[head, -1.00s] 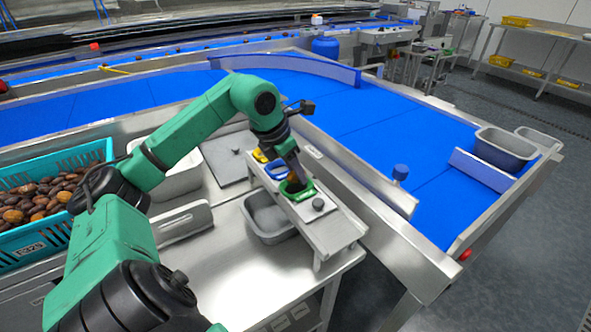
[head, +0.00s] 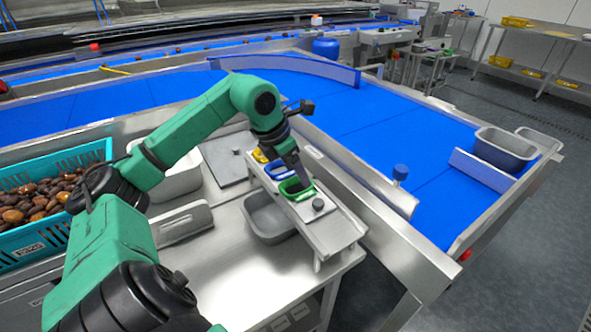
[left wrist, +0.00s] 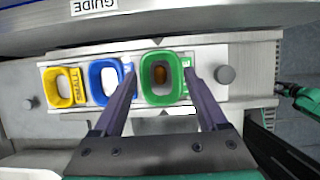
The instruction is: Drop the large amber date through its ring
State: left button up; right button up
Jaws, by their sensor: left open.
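The green ring (head: 297,190) is the nearest of three coloured rings in a row on a raised metal stand; it also shows in the left wrist view (left wrist: 176,98). A small amber-brown date (left wrist: 160,75) shows inside the green ring's opening in the left wrist view; how deep it sits I cannot tell. My left gripper (head: 294,180) is just above the green ring. In the left wrist view its two fingers (left wrist: 160,85) are spread to either side of that ring, open and empty. My right gripper is not recognisable in either view.
The blue ring (head: 279,171) and yellow ring (head: 259,156) stand beyond the green one. A grey bin (head: 262,222) sits beside the stand. A teal crate (head: 38,238) of dates is at the left. A blue conveyor (head: 400,140) runs to the right.

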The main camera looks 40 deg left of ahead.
jog(key=shift+a, duration=0.15)
dwell(0.3)
notch_tip(320, 180, up, 5)
jog(key=p, duration=0.5)
jog(key=shift+r, duration=0.1)
